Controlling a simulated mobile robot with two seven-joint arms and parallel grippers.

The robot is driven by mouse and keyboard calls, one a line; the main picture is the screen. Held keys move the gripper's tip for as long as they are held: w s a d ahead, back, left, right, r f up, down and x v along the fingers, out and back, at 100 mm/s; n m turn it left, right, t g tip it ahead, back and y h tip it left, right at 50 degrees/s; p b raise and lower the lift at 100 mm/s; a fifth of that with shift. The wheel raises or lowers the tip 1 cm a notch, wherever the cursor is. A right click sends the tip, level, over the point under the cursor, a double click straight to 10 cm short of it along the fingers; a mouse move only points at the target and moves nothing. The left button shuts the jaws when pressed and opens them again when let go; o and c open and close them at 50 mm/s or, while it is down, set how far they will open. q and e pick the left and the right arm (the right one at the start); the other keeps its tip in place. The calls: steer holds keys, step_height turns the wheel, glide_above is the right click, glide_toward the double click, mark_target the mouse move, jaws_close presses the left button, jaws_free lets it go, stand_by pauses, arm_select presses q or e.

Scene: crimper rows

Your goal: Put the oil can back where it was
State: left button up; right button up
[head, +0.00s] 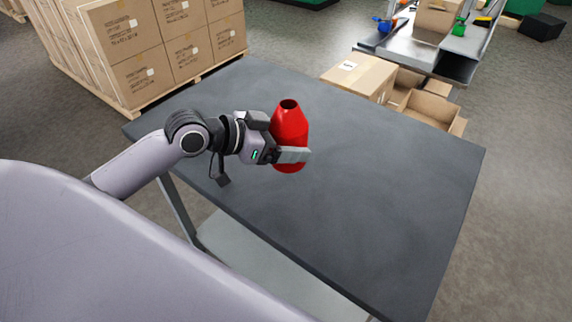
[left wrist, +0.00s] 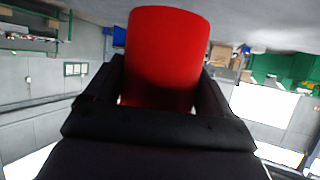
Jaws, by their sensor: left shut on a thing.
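The oil can (head: 289,124) is a red bottle shape with a tapered top and a dark opening. In the head view it is upright, over the far left part of the dark grey table (head: 370,190). My left gripper (head: 291,154) is shut around its lower body. I cannot tell whether the can's base touches the table. In the left wrist view the red can (left wrist: 166,55) fills the space between the two dark fingers of my left gripper (left wrist: 160,95). My right gripper is in neither view.
The rest of the table top is bare. Stacked cardboard boxes (head: 165,50) stand on a pallet beyond its left end. More boxes (head: 360,75), some open, sit behind its far edge. A workbench (head: 420,50) with small coloured items stands further back.

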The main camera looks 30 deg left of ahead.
arm_select(q)
steer(key=shift+f+b, duration=0.35)
steer(key=shift+f, duration=3)
steer(key=shift+f, duration=0.1)
steer(key=o, duration=1.1)
steer(key=shift+s+a, duration=0.2)
steer(key=shift+s, duration=0.05)
steer(key=v, duration=0.8)
steer(key=shift+v, duration=1.75)
steer(key=shift+d, duration=0.1)
